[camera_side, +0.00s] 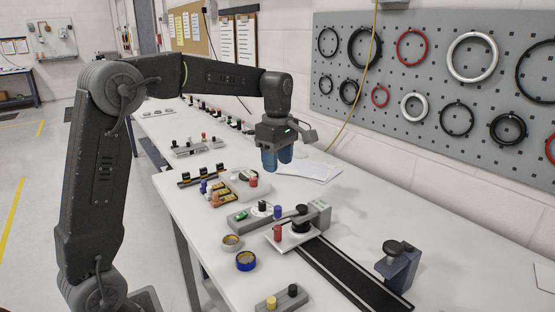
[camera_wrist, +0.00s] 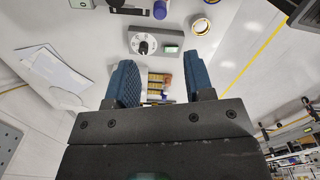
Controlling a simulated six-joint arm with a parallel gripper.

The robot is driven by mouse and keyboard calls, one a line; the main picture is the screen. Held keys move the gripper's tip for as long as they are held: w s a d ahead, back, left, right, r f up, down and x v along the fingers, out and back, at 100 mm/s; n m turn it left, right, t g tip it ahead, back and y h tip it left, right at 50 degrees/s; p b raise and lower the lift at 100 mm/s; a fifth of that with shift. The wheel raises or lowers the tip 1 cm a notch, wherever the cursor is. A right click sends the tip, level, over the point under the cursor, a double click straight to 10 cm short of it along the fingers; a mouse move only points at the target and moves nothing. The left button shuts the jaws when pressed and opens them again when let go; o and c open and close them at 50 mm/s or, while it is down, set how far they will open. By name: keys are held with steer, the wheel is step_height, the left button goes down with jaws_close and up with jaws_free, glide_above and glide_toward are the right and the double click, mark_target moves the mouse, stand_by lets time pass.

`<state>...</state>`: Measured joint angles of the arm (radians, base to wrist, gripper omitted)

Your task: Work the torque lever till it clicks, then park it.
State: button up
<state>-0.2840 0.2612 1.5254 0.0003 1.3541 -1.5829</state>
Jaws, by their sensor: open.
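My gripper (camera_side: 278,165) hangs above the bench, its two blue fingers pointing down. In the wrist view the fingers (camera_wrist: 160,64) are apart with nothing held between them. A red cylinder (camera_side: 277,232) stands on the plate. I cannot tell the lever in the wrist view.
A grey box with a dial (camera_wrist: 143,43) and a green button (camera_wrist: 169,49) shows ahead of the fingers. Tape rolls (camera_side: 245,261) lie left of the plate. A blue-grey clamp block (camera_side: 397,265) stands at right. Paper sheets (camera_side: 312,170) lie beyond. A pegboard (camera_side: 430,80) backs the bench.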

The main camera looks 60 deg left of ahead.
mark_target(277, 207)
step_height(277, 207, down, 14)
stand_by(0.6)
steer(key=shift+c, duration=0.4)
jaws_close()
